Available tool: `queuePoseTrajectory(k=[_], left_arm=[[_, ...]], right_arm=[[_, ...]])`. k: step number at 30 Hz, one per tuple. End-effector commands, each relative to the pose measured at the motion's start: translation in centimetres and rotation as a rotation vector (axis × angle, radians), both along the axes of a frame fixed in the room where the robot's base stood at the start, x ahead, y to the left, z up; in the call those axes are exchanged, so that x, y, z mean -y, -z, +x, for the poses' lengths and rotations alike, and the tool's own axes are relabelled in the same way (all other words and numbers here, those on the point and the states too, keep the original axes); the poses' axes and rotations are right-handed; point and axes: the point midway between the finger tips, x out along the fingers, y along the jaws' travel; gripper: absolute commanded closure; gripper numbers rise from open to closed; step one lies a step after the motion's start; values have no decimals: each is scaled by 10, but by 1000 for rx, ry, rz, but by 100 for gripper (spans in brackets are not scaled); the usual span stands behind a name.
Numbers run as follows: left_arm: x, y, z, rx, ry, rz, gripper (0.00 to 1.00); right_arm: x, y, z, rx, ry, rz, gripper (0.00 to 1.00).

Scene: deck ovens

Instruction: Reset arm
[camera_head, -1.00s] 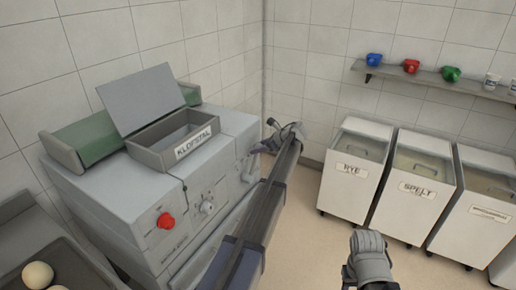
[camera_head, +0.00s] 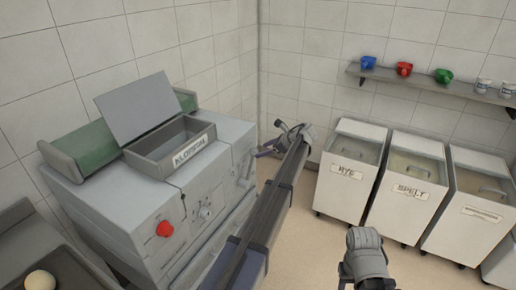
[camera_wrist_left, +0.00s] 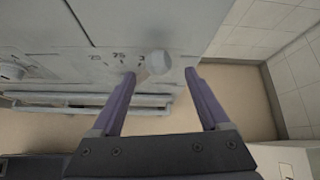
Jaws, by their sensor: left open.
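My left arm reaches across the front of the grey machine labelled KLOFSTAL (camera_head: 168,205). My left gripper (camera_head: 268,138) is beyond the machine's right front corner in the head view, turned toward it. In the left wrist view the left gripper (camera_wrist_left: 160,74) has its two purple fingers spread wide. A round pale knob (camera_wrist_left: 158,62) on the machine's panel shows between the fingertips, nearer the left one. I see nothing held; whether a finger touches the knob I cannot tell. A grey joint of mine shows at the bottom right; my right gripper's fingers do not show.
White wheeled bins marked RYE (camera_head: 348,172) and SPELT (camera_head: 408,190) stand along the right wall. A wall shelf (camera_head: 425,84) above holds coloured cups. A dark tray (camera_head: 72,272) with a dough ball (camera_head: 39,284) is at bottom left. Floor between machine and bins is clear.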

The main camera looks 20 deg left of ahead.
Motion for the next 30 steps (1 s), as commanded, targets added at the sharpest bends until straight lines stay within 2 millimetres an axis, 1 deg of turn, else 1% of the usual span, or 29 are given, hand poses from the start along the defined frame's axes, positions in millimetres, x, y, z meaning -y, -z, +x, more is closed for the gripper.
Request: queuePoseTrajectory(k=[1, 3, 17, 20, 23, 26, 27, 29, 30], left_arm=[[6, -8, -1, 1, 1, 0, 21], [11, -10, -1, 1, 1, 0, 21], [13, -9, -2, 1, 0, -1, 21], [23, -6, -12, 24, -13, -21, 21], [53, 5, -44, 97, -63, -93, 21], [99, 20, -92, 208, -159, -211, 21], [119, 27, -114, 251, -207, -263, 21], [147, 37, -147, 310, -287, -342, 21], [165, 42, -169, 345, -343, -393, 21]], right_arm=[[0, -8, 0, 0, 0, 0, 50], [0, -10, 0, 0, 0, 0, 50], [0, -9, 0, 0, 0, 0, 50], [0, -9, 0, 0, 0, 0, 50], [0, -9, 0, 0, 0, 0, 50], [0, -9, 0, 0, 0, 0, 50], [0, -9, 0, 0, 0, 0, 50], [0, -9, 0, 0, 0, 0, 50], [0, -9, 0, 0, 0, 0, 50]])
